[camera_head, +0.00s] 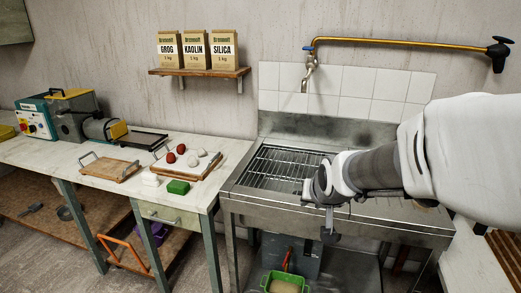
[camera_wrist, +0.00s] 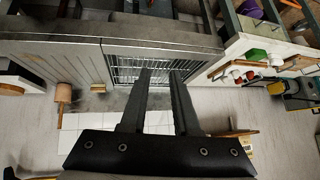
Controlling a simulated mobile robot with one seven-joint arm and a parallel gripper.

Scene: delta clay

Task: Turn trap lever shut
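A small orange-red lever-like part (camera_head: 287,259) shows under the sink, in front of a grey box (camera_head: 306,257) that looks like the trap. It is small, and I cannot tell whether it is open or shut. My gripper (camera_head: 330,232) hangs over the front edge of the steel sink (camera_head: 395,226), above and to the right of that part and apart from it. In the wrist view my two dark fingers (camera_wrist: 160,76) are spread with nothing between them, against the sink's wire rack (camera_wrist: 155,62). The lever cannot be made out in the wrist view.
A green tub (camera_head: 268,281) with pale contents stands below the box. A tap (camera_head: 308,72) is above the sink. On the left, a worktable (camera_head: 205,198) holds a board with red and white balls, a green block and a machine (camera_head: 75,115).

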